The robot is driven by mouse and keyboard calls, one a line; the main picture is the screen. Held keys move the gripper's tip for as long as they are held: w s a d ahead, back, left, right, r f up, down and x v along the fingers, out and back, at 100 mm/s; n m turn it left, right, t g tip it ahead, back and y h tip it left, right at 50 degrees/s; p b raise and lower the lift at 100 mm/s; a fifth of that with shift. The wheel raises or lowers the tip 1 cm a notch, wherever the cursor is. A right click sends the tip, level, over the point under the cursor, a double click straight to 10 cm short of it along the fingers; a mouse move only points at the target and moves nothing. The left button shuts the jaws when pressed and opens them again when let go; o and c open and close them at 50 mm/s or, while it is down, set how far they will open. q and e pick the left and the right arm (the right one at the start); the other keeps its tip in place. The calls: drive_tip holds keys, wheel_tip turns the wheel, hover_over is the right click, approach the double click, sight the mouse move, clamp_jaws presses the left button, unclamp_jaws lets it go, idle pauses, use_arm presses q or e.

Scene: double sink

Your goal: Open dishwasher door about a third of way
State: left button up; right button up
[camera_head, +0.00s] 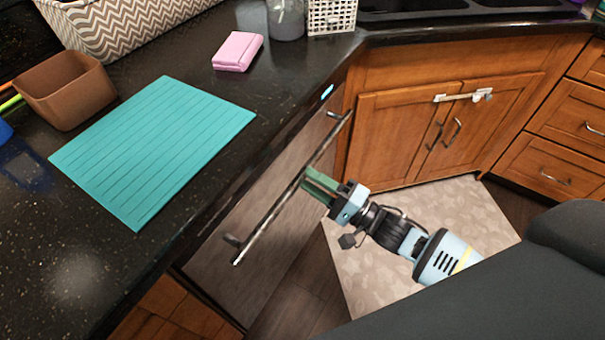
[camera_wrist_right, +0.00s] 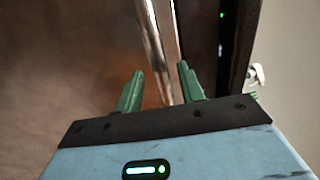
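The dishwasher door (camera_head: 270,195) is a brownish metallic panel under the dark counter, and it looks shut or nearly so. Its long bar handle (camera_head: 275,212) runs along the upper part of the door. My right gripper (camera_head: 313,181) is at the handle, towards its far end. In the right wrist view, the two green fingers (camera_wrist_right: 160,72) are spread apart. The shiny handle bar (camera_wrist_right: 158,45) passes between them, nearer the right finger; contact is not clear. My left gripper is out of view.
A teal mat (camera_head: 155,150), a brown container (camera_head: 65,88) and a pink sponge-like block (camera_head: 237,51) lie on the counter. Wooden sink cabinets (camera_head: 400,135) stand at the right. A patterned mat (camera_head: 460,215) covers some floor; floor in front of the door looks clear.

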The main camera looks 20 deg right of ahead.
sight(302, 176)
drive_tip(key=shift+x, duration=1.65)
clamp_jaws()
